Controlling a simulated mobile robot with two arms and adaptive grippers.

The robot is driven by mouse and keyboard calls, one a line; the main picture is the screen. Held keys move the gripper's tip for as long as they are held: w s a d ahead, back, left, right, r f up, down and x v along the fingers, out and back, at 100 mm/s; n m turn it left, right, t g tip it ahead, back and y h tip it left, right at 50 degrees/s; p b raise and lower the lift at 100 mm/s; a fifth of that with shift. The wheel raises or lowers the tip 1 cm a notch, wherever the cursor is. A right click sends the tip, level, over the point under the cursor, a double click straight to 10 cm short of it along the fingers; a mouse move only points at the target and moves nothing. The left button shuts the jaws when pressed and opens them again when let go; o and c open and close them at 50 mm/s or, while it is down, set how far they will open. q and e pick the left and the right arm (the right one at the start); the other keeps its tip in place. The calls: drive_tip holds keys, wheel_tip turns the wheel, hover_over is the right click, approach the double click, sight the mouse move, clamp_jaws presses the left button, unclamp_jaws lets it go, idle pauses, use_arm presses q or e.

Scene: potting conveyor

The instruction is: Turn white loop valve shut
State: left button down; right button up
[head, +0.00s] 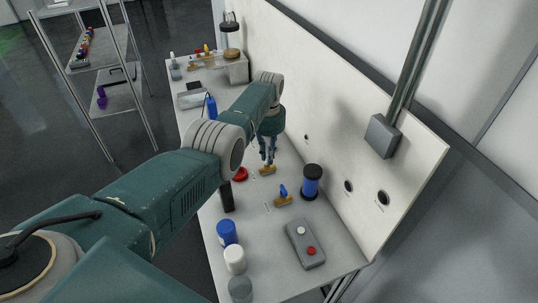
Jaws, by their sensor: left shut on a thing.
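My left gripper (268,158) points down over the worktable, its fingers shut at the top of a small brass valve body (267,171). I take this to be the white loop valve. Its handle is hidden between and behind the fingers, so I cannot tell its shape, colour or angle. A second brass valve (283,201) with a blue handle stands nearer, to the right of the gripper. My right gripper is not in view.
Near the gripper are a red round thing (240,174), a black upright object (227,196) and a blue-black cylinder (312,182). A grey button box (306,243) and several jars, one blue (227,233), stand in front. A white back panel (350,130) bounds the right.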

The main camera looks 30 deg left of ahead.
use_arm(q)
drive_tip(key=n, duration=0.6)
drive_tip(key=shift+w+a+r, duration=0.1)
drive_tip(key=shift+a, duration=0.1)
idle(0.5)
drive_tip(key=c, duration=1.7)
unclamp_jaws()
drive_tip(key=shift+r, duration=0.15)
wheel_tip(320, 180, up, 12)
drive_tip(key=shift+f, duration=0.15)
